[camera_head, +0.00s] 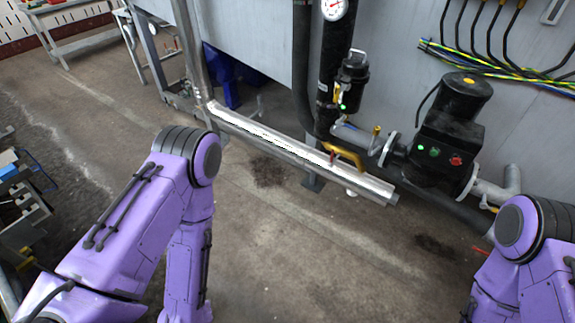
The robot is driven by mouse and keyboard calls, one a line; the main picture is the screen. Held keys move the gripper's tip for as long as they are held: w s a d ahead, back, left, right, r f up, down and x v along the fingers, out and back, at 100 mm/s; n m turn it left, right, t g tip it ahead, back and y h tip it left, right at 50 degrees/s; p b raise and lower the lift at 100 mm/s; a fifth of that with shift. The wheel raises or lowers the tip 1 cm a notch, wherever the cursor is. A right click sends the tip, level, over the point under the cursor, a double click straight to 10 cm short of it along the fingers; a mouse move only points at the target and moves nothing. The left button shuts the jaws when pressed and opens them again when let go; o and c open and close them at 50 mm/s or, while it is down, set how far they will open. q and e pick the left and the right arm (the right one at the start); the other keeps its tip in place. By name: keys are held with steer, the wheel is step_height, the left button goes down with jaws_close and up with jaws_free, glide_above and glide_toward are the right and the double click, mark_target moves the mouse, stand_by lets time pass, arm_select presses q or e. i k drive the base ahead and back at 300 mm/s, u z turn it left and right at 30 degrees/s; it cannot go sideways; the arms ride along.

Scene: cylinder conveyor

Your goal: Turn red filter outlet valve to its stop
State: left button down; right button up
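A small dark red part (332,158) sits on the silver pipe near its right end, beside a yellow lever (347,154). It may be the red valve handle, but it is too small to tell. A thin red strip (481,250) also shows at the lower right, partly hidden by my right arm. The black filter housing (352,80) hangs on the dark vertical pipe, with a green light below it. My purple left arm comes in at the lower left and bends down out of the frame. My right arm is at the right edge. Neither gripper shows.
The silver pipe (275,140) slopes down to the right across the middle. A black pump unit (447,135) with green and red buttons stands at right. A pressure gauge (333,8) is at the top. Clutter (20,205) lies at far left. The floor (320,265) between my arms is open.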

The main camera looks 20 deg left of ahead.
mark_target(332, 159)
steer(key=u, duration=0.5)
steer(key=i, duration=1.3)
steer(key=z, duration=0.6)
